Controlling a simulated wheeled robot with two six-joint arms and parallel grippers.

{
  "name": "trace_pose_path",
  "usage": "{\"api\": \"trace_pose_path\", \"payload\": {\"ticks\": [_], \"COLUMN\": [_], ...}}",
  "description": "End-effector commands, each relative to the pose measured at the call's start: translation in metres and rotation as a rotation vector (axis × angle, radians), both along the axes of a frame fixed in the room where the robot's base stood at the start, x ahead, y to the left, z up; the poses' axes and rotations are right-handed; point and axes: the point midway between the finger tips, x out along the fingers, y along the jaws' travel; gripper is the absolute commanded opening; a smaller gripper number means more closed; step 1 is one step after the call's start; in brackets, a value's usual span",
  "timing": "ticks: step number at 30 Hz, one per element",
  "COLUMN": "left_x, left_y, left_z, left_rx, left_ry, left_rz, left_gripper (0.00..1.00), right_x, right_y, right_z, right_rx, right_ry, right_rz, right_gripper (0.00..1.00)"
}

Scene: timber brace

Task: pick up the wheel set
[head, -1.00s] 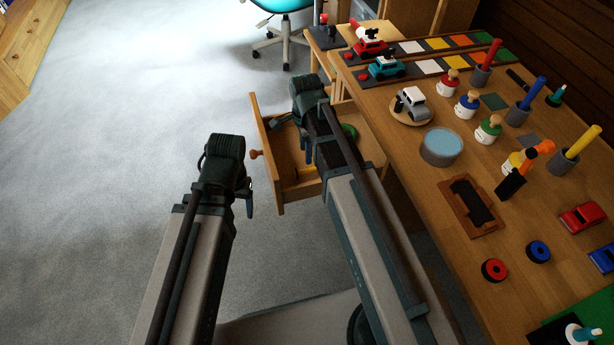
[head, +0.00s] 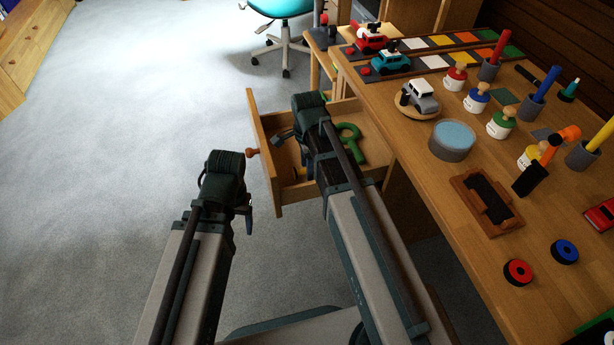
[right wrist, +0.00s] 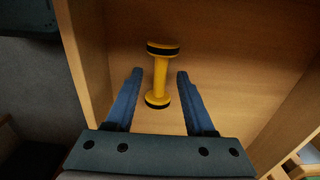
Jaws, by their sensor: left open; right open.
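The wheel set (right wrist: 161,72), a yellow axle with a black-banded wheel at each end, lies on the floor of the open drawer (head: 264,155). In the head view my right arm hides most of it. My right gripper (right wrist: 158,74) is open above it in the right wrist view. Its near wheel and part of the axle appear between the fingers, and the far wheel shows beyond the tips. The fingers do not visibly touch it. My left gripper (head: 246,208) is open and empty over the carpet, left of the drawer.
A green ring-shaped item (head: 350,140) lies in the drawer, right of my right arm. The drawer walls stand close around my right gripper. The desk (head: 420,165) holds toy cars, stamps and a round tin (head: 452,140). Carpet on the left is clear.

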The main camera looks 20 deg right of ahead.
Motion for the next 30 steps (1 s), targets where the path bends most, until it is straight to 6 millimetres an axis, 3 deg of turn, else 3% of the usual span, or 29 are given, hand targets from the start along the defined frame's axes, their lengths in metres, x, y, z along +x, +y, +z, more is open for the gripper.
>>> {"api": "trace_pose_path", "payload": {"ticks": [1, 9, 18, 30], "left_x": [0.0001, 0.0001, 0.0001, 0.0001], "left_y": [0.0002, 0.0003, 0.0003, 0.0003], "left_z": [-0.0068, -0.005, -0.005, -0.005], "left_rx": [0.001, 0.001, 0.001, 0.001], "left_ry": [0.0, 0.0, 0.0, 0.0], "left_rz": [0.0, 0.0, 0.0, 0.0], "left_gripper": [0.71, 0.71, 0.71, 0.71], "right_x": [0.0, 0.0001, 0.0, 0.0001], "right_y": [0.0001, 0.0001, 0.0001, 0.0001], "right_z": [-0.0069, -0.0051, -0.0051, -0.005], "right_rx": [0.0, 0.0, 0.0, 0.0], "right_ry": [0.0, 0.0, 0.0, 0.0], "right_rz": [0.0, 0.0, 0.0, 0.0], "right_gripper": [0.54, 0.52, 0.0, 0.0]}}
